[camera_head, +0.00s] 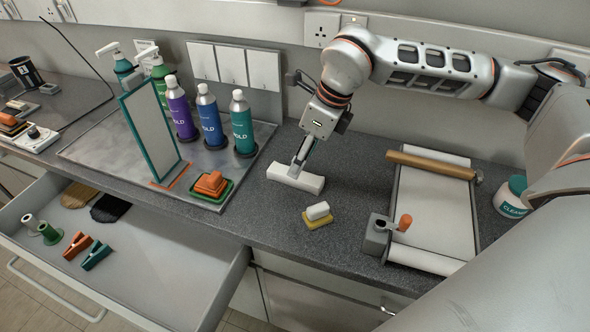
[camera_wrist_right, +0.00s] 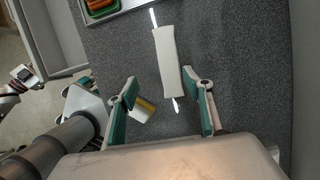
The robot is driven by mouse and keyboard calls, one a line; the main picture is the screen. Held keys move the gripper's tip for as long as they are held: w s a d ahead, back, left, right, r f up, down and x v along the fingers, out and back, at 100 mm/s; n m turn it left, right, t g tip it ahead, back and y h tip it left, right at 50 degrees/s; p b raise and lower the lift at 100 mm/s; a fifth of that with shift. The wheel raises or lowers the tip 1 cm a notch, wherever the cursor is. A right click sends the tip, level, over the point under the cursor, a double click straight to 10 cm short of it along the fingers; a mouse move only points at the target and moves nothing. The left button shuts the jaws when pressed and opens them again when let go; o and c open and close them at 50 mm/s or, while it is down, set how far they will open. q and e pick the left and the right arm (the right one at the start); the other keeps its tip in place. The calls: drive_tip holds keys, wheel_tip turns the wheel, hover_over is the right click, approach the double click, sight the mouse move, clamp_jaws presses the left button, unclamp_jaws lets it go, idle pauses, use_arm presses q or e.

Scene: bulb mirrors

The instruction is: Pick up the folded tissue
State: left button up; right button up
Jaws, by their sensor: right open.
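Thin white ends of something show past both ends of the strip.
A yellow sponge with a white block (camera_head: 318,219) lies just in front. An orange piece on a green dish (camera_head: 211,186), a mirror (camera_head: 151,130) and several bottles stand left. A roller board (camera_head: 432,205) lies right. A drawer (camera_head: 150,262) stands open at left.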

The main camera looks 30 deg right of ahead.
drive_tip(key=shift+w+d+h, duration=0.25)
drive_tip(key=shift+d+h, duration=0.05)
drive_tip(key=shift+d, duration=0.2)
drive_tip(key=shift+w+f, duration=0.1)
drive_tip(key=shift+f, duration=0.15)
drive_tip(key=shift+x, duration=0.95)
drive_tip(key=x, duration=0.5)
drive_tip(key=shift+w+b, duration=0.25)
drive_tip(key=shift+b, duration=0.05)
drive_tip(key=shift+r, duration=0.1)
drive_tip(key=c, duration=0.9)
